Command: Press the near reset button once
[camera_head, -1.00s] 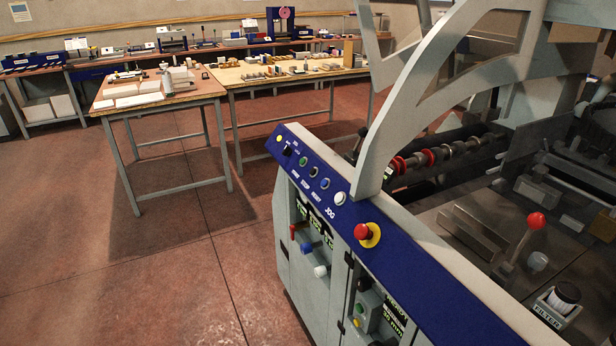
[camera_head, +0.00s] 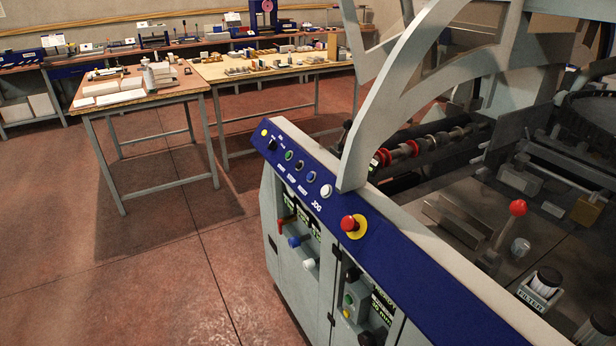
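The blue sloping control panel (camera_head: 420,282) of a grey machine runs from the middle to the lower right. Along it sit a green button (camera_head: 288,155), a black button (camera_head: 300,165), a small blue button (camera_head: 311,177) and a larger white button (camera_head: 326,191). White labels lie beside them; the one by the blue button seems to read RESET, and JOG is by the white one. A red mushroom button (camera_head: 348,223) on a yellow disc sits nearer. Neither of my grippers is in view.
Below the panel, the cabinet front has coloured handles (camera_head: 294,241) and a small control box (camera_head: 349,303). A curved grey frame (camera_head: 400,90) rises behind the panel. A red-knobbed lever (camera_head: 517,208) stands at right. Work tables (camera_head: 150,98) stand at back left; the floor (camera_head: 130,270) before them is clear.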

